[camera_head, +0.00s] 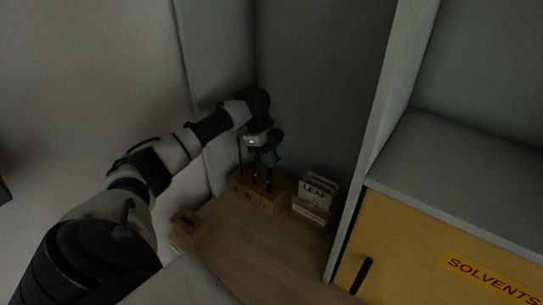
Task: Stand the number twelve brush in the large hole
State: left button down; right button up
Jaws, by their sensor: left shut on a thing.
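A wooden brush block (262,201) stands at the back of the bench, with markings on its front that are too small to read. My left gripper (262,172) is just above it, pointing down and shut on a thin dark thing that looks like a brush. The gripper and the dim light hide most of it. I cannot tell which brush it is, or whether its end is inside a hole. Thin dark upright shapes show at the block, one of them a stick (239,158) on the left. My right gripper is out of view.
A small wooden box (188,229) stands front left of the block. A holder of booklets marked LEAF (315,193) stands to the right, near a grey upright panel (372,135). A yellow SOLVENTS cabinet (415,245) is at the right. Bare wooden bench (262,250) lies in front.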

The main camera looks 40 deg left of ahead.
pick_arm(q)
jog(key=c, duration=1.1)
grip_release()
jog(key=w+d+r+b, duration=0.1)
jog(key=d+r+b, duration=0.4)
jog(key=d+r, duration=0.6)
jog(key=shift+w+d, duration=0.3)
jog(key=shift+w, duration=0.1)
jog(key=shift+f, duration=0.1)
